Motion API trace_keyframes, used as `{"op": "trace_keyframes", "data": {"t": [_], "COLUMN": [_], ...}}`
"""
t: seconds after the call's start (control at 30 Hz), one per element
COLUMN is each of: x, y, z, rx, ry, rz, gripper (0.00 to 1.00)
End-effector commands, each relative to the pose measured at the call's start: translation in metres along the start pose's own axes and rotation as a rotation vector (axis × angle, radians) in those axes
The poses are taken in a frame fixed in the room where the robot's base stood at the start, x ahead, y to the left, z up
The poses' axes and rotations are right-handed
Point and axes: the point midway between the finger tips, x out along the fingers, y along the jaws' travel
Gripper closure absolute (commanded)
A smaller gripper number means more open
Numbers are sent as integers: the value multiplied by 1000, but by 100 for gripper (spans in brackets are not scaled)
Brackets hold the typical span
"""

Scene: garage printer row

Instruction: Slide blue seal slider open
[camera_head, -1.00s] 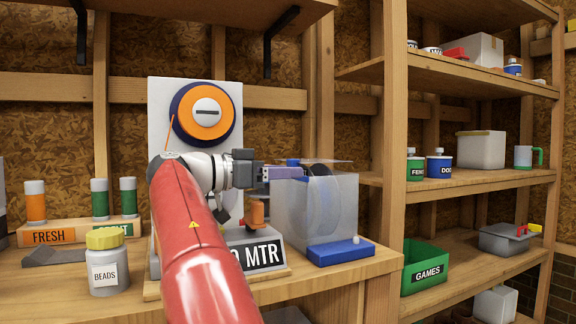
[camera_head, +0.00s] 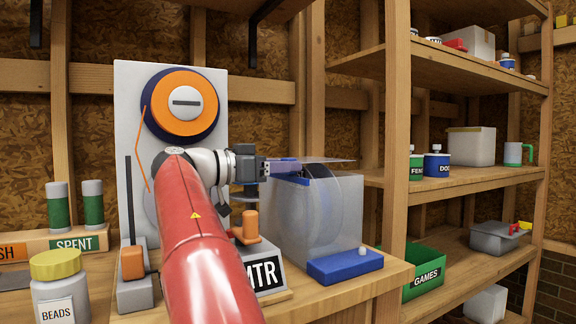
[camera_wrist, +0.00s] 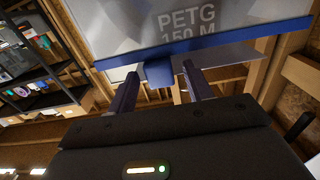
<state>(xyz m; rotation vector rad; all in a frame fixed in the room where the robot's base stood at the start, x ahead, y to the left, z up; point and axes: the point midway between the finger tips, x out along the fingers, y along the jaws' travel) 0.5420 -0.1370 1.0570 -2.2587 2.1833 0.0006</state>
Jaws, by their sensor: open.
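The blue seal slider shows in the wrist view as a small blue block (camera_wrist: 159,73) on a long blue bar along the edge of a translucent box (camera_wrist: 200,22) marked PETG 150 M. My gripper (camera_wrist: 160,80) is open, with one finger on each side of the block. I cannot tell whether either finger touches it. In the head view my gripper (camera_head: 285,166) is level with the top of the clear box (camera_head: 345,222), at its upper left. The slider is mostly hidden there by my gripper. A thin clear lid or plate (camera_head: 335,161) sticks out above the box.
The box has a blue base (camera_head: 345,266) and stands at the bench's right end. An orange-topped post (camera_head: 250,226) and the MTR sign (camera_head: 268,275) are close to its left. A grey panel with an orange dial (camera_head: 185,103) stands behind my arm. Shelves are at right.

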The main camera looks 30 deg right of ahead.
Motion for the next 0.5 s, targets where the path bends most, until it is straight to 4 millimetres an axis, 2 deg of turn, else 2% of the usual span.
{"op": "trace_keyframes", "data": {"t": [0.1,0.2,0.47,0.5], "x": [14,20,21,21], "y": [0,0,0,0], "z": [0,0,0,0], "rx": [-1,0,0,0], "ry": [0,0,1,1], "rz": [1,1,0,0], "gripper": [49,49,49,52]}}
